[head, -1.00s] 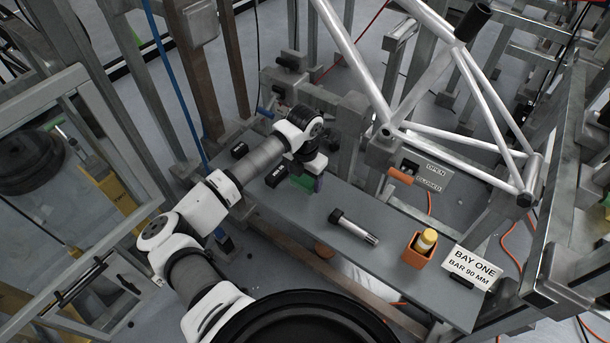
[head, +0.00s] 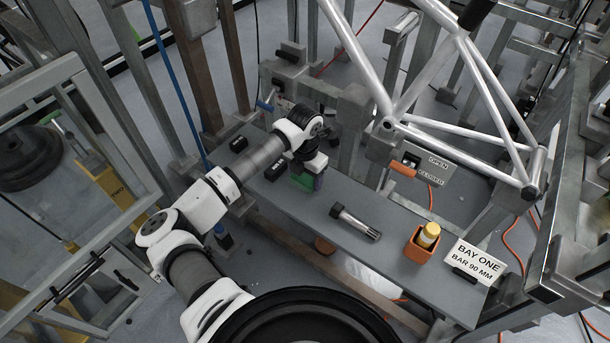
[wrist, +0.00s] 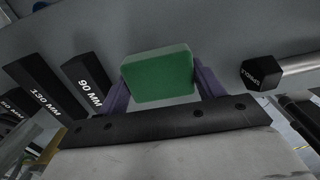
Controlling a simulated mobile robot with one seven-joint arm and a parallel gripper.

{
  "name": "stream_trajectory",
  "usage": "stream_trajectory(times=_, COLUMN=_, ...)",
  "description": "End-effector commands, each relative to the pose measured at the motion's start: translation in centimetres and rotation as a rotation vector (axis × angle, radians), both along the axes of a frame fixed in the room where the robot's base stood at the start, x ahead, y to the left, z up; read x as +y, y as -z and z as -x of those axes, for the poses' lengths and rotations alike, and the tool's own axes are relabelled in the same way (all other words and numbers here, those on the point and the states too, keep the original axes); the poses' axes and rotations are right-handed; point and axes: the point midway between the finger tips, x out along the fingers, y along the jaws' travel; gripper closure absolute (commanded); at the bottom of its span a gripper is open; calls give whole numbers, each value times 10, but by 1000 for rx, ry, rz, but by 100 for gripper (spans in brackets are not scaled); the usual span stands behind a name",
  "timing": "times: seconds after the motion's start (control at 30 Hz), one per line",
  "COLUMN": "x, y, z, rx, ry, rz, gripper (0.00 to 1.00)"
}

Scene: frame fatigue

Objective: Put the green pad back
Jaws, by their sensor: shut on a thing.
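The green pad (wrist: 160,75) is a flat green block held between the two purple fingers of my gripper (wrist: 160,82) in the wrist view. My gripper is shut on it. In the head view the pad (head: 302,180) shows under my wrist, close above the grey bench (head: 345,255), or on it; I cannot tell which. My gripper (head: 310,182) partly hides it there.
Black bars, one marked 90 MM (wrist: 88,82), lie left of the pad. A BAY ONE sign (head: 475,262) and the silver tube frame (head: 470,130) are beyond.

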Motion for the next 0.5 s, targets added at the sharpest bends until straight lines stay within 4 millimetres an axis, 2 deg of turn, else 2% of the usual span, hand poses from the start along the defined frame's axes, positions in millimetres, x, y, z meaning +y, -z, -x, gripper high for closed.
stream_trajectory(times=0.5, x=0, y=12, z=0, rx=0, ry=0, rz=0, gripper=74)
